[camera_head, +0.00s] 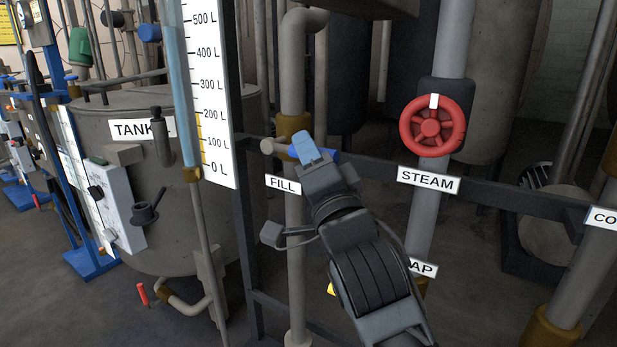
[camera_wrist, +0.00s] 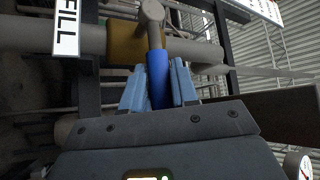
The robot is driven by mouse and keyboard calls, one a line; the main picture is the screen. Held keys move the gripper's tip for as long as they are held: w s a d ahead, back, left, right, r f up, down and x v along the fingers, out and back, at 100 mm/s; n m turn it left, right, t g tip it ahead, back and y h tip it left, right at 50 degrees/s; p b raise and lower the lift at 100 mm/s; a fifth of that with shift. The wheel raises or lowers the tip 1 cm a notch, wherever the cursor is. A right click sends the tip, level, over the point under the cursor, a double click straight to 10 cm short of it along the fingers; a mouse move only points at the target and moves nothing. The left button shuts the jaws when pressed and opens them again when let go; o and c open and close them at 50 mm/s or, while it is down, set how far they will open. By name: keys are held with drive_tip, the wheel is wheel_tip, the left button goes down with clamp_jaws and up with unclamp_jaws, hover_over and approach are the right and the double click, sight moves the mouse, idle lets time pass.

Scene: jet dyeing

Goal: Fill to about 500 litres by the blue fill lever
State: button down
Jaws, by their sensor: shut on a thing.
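The blue fill lever (camera_head: 328,155) sits on a grey vertical pipe (camera_head: 293,225) with a brass-coloured valve body (camera_head: 292,127), above the FILL label (camera_head: 283,184). It points right, roughly across the pipe. My gripper (camera_head: 312,150) is shut on the lever, hiding part of it. In the wrist view the lever (camera_wrist: 159,78) stands between the two pale blue fingers (camera_wrist: 158,88). The level scale (camera_head: 212,100) reads from 0 L to 500 L, with a yellow band low on its left side. The sight tube (camera_head: 177,85) beside it looks pale blue; I cannot tell the level.
The red STEAM wheel (camera_head: 432,126) is on a pipe to the right. A dark frame rail (camera_head: 500,195) runs behind my gripper. The grey tank (camera_head: 205,220) with its TANK label stands at left. Another labelled valve pipe (camera_head: 575,275) is at far right.

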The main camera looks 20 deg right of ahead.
drive_tip(key=shift+f+m+b, duration=0.3)
drive_tip(key=shift+b, duration=0.6)
drive_tip(key=c, duration=0.9)
unclamp_jaws()
drive_tip(key=shift+c, duration=0.2)
drive_tip(key=v, duration=0.7)
drive_tip(key=shift+s+f+b, duration=0.15)
drive_tip(key=shift+s+b, duration=0.2)
drive_tip(key=shift+b, duration=0.1)
